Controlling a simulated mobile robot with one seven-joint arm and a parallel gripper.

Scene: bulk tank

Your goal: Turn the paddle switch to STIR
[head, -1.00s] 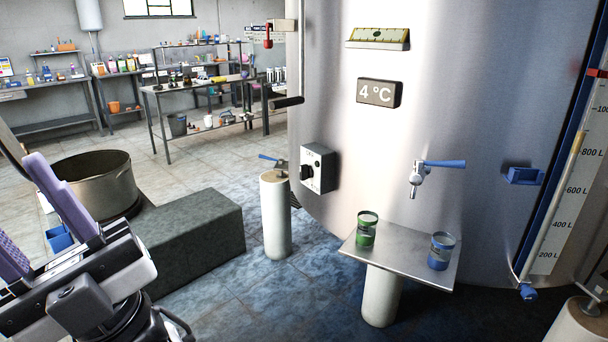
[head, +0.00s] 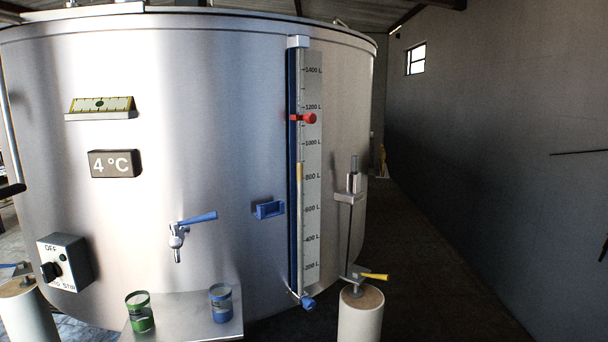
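The switch box (head: 67,262) is a grey box with a pale face, mounted low on the tank wall at the left of the head view. Its black paddle switch (head: 51,271) stands out from the face. OFF is printed at the top and STIR at the lower right; the paddle hides part of the lower lettering. I cannot tell which mark the paddle points to. My gripper is not in the picture.
The steel tank (head: 225,105) fills the left and middle. A tap (head: 178,240) with a blue lever sits above a shelf (head: 190,321) holding a green can (head: 140,312) and a blue can (head: 221,303). A pale post (head: 360,318) stands right. Dark floor lies beyond.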

